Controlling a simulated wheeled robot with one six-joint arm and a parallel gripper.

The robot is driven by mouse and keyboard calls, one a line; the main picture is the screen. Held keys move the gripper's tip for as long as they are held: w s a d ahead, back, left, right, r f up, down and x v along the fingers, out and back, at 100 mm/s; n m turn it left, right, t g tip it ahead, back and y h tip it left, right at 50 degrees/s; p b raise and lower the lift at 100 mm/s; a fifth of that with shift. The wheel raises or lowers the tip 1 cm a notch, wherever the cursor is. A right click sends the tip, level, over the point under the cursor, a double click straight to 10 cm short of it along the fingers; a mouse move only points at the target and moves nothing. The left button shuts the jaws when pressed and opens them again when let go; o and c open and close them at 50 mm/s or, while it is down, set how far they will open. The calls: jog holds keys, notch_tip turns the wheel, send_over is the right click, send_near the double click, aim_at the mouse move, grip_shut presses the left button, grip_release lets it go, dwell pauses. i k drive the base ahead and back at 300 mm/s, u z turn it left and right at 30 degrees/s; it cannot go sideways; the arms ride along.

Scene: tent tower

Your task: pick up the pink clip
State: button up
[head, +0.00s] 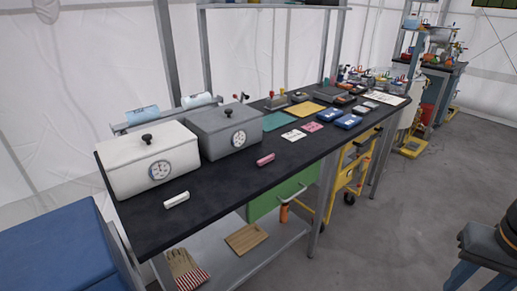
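A small pink clip (265,159) lies on the black table top (221,187), near its front edge and in front of the grey box with a dial. It looks like a short bar; finer detail is too small to tell. Nothing covers it. A flat pink card or pad (313,127) lies farther back along the same table. My gripper is not in view.
A white box with a dial (147,165) and a grey box with a dial (225,130) stand along the back. A white bar (176,200) lies left of the clip. Blue cases (348,121) lie farther right. Grey floor (395,225) is open in front.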

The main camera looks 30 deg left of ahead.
aim_at(261, 163)
jog(key=u, duration=0.6)
jog(key=i, duration=1)
jog(key=u, duration=1.35)
jog(key=i, duration=0.45)
jog(key=u, duration=0.35)
